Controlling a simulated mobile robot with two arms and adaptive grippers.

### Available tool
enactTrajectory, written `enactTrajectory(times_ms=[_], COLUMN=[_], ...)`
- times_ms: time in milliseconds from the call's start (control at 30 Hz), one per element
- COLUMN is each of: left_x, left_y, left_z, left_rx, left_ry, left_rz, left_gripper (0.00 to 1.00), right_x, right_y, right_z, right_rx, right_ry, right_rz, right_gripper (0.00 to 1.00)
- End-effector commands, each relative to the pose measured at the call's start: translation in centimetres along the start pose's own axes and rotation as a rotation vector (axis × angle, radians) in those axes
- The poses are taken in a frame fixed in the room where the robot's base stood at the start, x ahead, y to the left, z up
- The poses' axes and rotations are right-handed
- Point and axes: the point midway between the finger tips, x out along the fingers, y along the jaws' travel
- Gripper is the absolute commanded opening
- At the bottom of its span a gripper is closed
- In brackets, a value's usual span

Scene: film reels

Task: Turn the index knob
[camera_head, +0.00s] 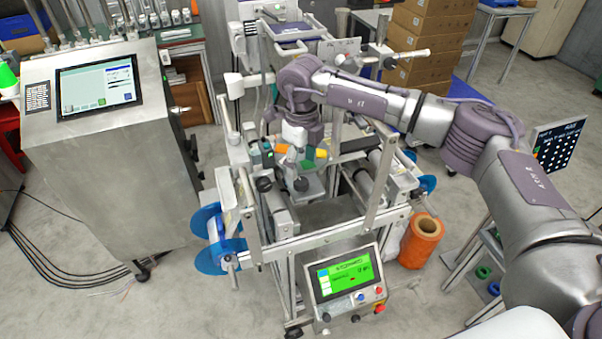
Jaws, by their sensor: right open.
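My right gripper (291,160) hangs from the wrist of my right arm, pointing down into the middle of the film-reel machine (282,248). It is open, with small dark round knobs close by: one (264,184) just left of and below it, another (301,184) just below it. I cannot tell which is the index knob, or whether the fingers touch either one. The wrist and fingers hide part of the machine there. My left gripper is not in view.
A control panel with a green screen (345,276) is at the machine's front. Blue reel discs (207,252) stick out at its left. A steel cabinet with a touchscreen (97,86) stands left. An orange roll (421,240) stands right. Cardboard boxes (430,40) are stacked behind.

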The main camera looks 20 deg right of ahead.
Motion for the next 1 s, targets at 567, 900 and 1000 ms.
enactTrajectory(times_ms=[567, 900, 1000], left_x=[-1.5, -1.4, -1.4], left_y=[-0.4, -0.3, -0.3], left_z=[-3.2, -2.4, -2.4], left_rx=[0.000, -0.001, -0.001], left_ry=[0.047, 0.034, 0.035], left_rz=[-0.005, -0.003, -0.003], left_gripper=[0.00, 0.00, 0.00], right_x=[5.8, 5.7, 5.7], right_y=[0.1, 0.1, 0.1], right_z=[0.1, 0.1, 0.1], right_rx=[-0.001, -0.001, -0.001], right_ry=[-0.002, -0.002, -0.002], right_rz=[0.001, 0.001, 0.001], right_gripper=[0.64, 0.32, 0.15])
